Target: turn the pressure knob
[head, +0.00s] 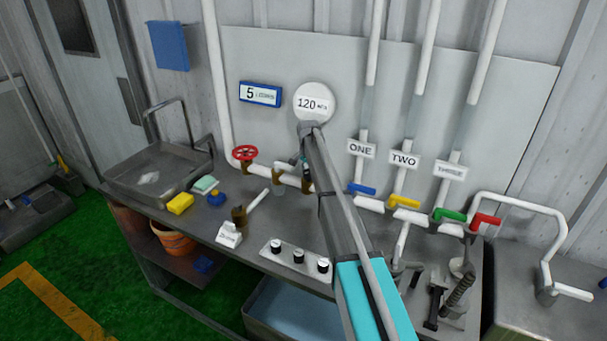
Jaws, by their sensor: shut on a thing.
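A round white gauge (314,103) reading about 120 hangs on the grey wall panel. Below it a white pipe (265,172) with brass fittings runs along the panel. My gripper (305,164) is small and partly covered by my arm. It points down at the brass fitting (307,183) on the pipe, below the gauge, and is shut on what appears to be the pressure knob there. The knob itself is hidden behind my gripper and arm, so its angle cannot be seen.
A red handwheel (245,153) sits left on the pipe. Blue (362,189), yellow (405,201), green (450,214) and red (486,221) valve handles stand to the right.

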